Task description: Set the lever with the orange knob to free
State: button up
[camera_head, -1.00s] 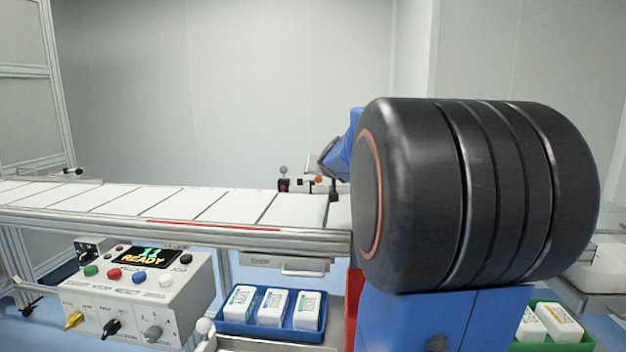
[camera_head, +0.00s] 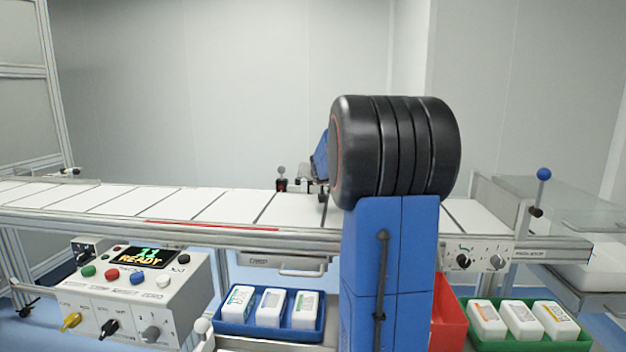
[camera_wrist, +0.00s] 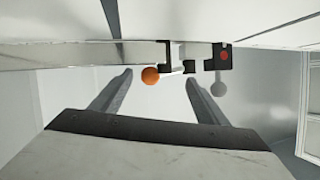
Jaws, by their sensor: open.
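The orange knob (camera_wrist: 150,75) shows in the wrist view on a short lever by the dark bracket (camera_wrist: 175,57) at the rail's edge. My gripper (camera_wrist: 160,78) is open, with one finger on each side of the picture's middle. The knob appears between the fingertips, close to the left one; I cannot tell whether they touch. In the head view my arm hides most of my gripper, and I cannot make out the orange knob. The lever's markings are not readable.
A grey ball knob stands on a black block with a red spot (camera_head: 282,185) beside the lever; this ball also shows in the wrist view (camera_wrist: 218,89). The conveyor (camera_head: 150,203) runs across. A control box (camera_head: 150,285) reads READY. Blue (camera_head: 268,328) and green (camera_head: 525,345) trays hold white packs.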

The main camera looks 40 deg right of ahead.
jog(key=shift+w+d+f, duration=0.25)
jog(key=shift+w+d, duration=0.05)
jog(key=shift+w, duration=0.15)
jog(key=c, duration=1.5)
